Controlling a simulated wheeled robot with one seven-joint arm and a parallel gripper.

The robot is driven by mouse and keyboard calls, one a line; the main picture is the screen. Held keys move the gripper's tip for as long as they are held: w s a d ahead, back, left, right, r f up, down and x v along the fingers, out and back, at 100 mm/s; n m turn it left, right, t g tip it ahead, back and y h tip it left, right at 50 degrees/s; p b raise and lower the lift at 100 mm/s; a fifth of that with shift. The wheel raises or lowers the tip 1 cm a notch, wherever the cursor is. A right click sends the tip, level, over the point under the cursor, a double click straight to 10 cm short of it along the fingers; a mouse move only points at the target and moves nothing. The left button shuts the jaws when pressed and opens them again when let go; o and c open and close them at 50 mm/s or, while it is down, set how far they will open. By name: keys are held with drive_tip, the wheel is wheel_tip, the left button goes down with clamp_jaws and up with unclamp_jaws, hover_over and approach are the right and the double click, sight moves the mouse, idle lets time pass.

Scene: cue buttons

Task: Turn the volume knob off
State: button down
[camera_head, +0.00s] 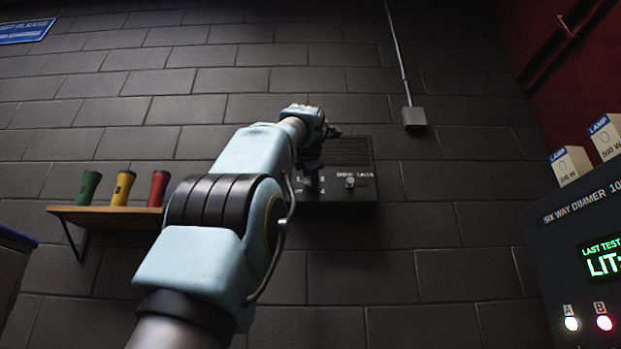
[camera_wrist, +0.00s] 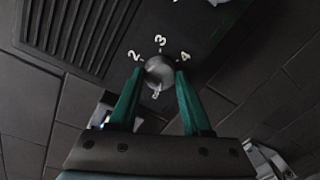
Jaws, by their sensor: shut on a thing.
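The volume knob (camera_wrist: 160,71) is a round grey knob on a dark wall panel, with the white numbers 2, 3 and 4 around its upper side in the wrist view. A small pale mark shows at its lower edge, too small to read. My gripper (camera_wrist: 158,75) has its two green fingers on either side of the knob and is shut on it.
A second small control (camera_head: 350,182) sits right of my gripper on the panel. A dimmer console (camera_head: 560,235) with two lamp boxes stands at right. A conduit box (camera_head: 414,117) is on the wall.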

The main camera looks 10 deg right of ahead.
drive_tip(key=shift+f, duration=0.1)
drive_tip(key=shift+c, duration=1.7)
unclamp_jaws()
drive_tip(key=b+v, duration=0.4)
drive_tip(key=v, duration=0.6)
drive_tip(key=shift+s, duration=0.35)
drive_tip(key=shift+a, duration=0.15)
